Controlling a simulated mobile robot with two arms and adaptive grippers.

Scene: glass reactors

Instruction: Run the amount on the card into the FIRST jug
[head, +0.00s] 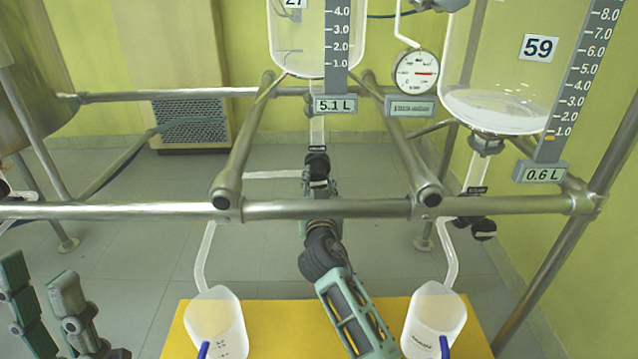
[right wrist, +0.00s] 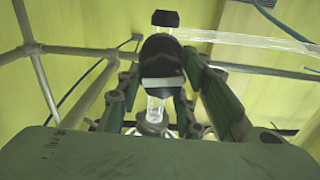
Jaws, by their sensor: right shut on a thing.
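My right gripper (head: 318,178) is shut on the black valve (head: 317,162) under the middle glass reactor (head: 297,55). In the right wrist view its fingers close around the black valve body (right wrist: 161,62). The reactor's readout (head: 335,105) shows 5.1 L. A pale tube (head: 204,255) ends at the left white jug (head: 215,318). The right white jug (head: 435,312) stands below another tube (head: 451,255). The jugs' writing is too small to read, and their contents are unclear. My left gripper (head: 38,280) is at lower left, fingers apart and empty. No card with an amount is readable.
Both jugs stand on a yellow surface (head: 275,318). A steel rail (head: 370,209) crosses in front of the valves. The right reactor (head: 495,75), marked 59, has a readout (head: 541,174) of 0.6 L and its own black valve (head: 478,226). A dial gauge (head: 416,71) hangs between the reactors.

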